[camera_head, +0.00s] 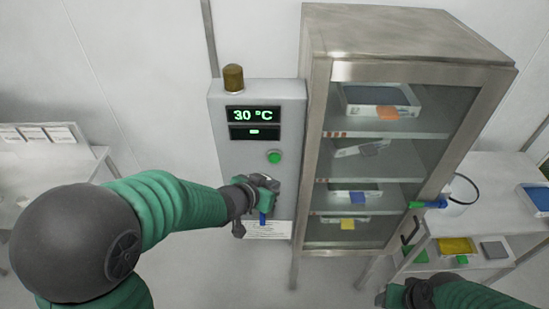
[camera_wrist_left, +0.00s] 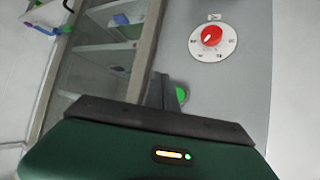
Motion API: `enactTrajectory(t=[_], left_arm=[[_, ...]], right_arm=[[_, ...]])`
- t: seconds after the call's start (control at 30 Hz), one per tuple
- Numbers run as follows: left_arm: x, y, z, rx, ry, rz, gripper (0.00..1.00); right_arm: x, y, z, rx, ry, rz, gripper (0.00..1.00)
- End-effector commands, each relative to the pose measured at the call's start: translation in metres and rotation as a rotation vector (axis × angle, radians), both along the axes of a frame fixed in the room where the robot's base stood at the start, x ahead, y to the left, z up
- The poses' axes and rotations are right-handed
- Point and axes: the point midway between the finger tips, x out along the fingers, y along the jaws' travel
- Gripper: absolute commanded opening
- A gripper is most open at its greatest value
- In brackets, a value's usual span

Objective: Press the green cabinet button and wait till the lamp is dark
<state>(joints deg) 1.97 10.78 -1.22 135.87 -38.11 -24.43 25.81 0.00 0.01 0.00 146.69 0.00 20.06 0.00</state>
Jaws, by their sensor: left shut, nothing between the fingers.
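The green button (camera_head: 274,156) is on the front of a grey control box (camera_head: 225,165), under a display reading 30 °C (camera_head: 252,114). In the left wrist view the button (camera_wrist_left: 181,95) is partly hidden by my gripper. The lamp (camera_head: 233,78) on top of the box is a dull amber-brown with no clear glow. My left gripper (camera_head: 268,181) is shut and empty, in front of the box just below the button in the head view; contact cannot be told. My right gripper (camera_head: 405,293) is at the bottom right, its fingers unclear.
A red knob (camera_wrist_left: 211,35) on a white dial is on the same panel. A steel cabinet with a glass front (camera_head: 341,75) and stocked shelves stands right beside the box. A table with trays (camera_head: 500,190) is at the right, another bench (camera_head: 85,160) at the left.

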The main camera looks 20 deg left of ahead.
Motion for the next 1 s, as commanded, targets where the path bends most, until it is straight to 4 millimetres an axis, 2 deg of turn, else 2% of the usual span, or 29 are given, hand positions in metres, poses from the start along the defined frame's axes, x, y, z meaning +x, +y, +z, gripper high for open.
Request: enactTrajectory(t=[0.2,0.43,1.0], left_arm=[[0.031,0.009,0.002,0.001,0.000,-0.001,0.00],[0.053,0.016,0.003,0.001,0.000,0.001,0.00],[0.057,0.017,0.000,0.000,-0.001,0.000,0.00]], right_arm=[[0.000,0.000,0.011,0.000,0.000,0.000,0.61],[0.000,0.000,0.023,0.000,0.000,0.000,0.61],[0.000,0.000,0.023,0.000,0.000,0.000,0.61]])
